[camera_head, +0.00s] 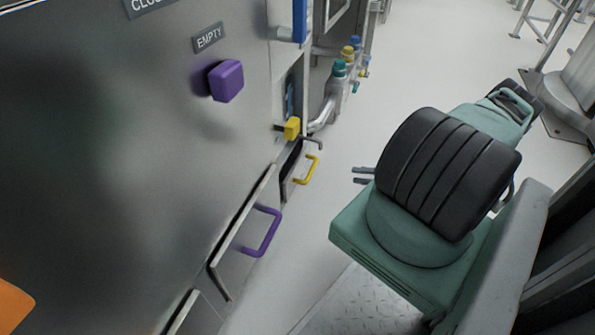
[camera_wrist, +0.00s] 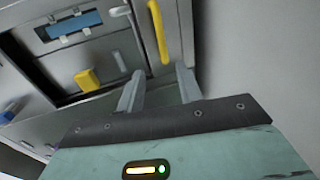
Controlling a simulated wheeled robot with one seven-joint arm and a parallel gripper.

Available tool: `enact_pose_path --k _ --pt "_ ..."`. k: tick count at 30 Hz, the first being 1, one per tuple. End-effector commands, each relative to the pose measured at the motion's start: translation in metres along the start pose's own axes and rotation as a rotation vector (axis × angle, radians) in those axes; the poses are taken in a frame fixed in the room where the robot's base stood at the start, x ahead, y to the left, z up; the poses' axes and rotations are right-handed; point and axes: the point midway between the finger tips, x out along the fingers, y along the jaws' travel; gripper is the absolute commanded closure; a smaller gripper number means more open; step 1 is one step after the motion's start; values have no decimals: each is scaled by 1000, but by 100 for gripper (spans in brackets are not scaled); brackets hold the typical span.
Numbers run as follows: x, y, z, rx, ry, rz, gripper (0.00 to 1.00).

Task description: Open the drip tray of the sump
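A yellow handle (camera_head: 309,171) sits on a narrow, dark-edged drawer front low on the machine's side. It also shows in the wrist view (camera_wrist: 158,32), upright and ahead of the fingers. A purple handle (camera_head: 264,232) sits on a wider drawer front nearer to me. No readable label shows which one is the sump's drip tray. My gripper (camera_head: 363,175) is to the right of the yellow handle, with a clear gap. In the wrist view, my gripper's two fingers (camera_wrist: 160,90) are apart with nothing between them, and the yellow handle lies beyond this gap.
A purple knob (camera_head: 226,80) under an "EMPTY" label (camera_head: 208,37) sticks out of the metal panel. A yellow knob (camera_head: 291,128) sits above the yellow handle; it also shows in the wrist view (camera_wrist: 87,80). Pipes with coloured valves (camera_head: 340,75) stand behind.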

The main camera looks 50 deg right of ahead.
Motion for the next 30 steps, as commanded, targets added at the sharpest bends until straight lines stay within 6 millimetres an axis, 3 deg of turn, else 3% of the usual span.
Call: enact_pose_path --k 4,8,24,30 --pt "1 -7 0 18 -17 5 64" --pt "15 -7 0 19 -14 6 64" --pt "125 -9 1 17 -13 6 64" --pt "156 -8 2 16 -14 4 64"
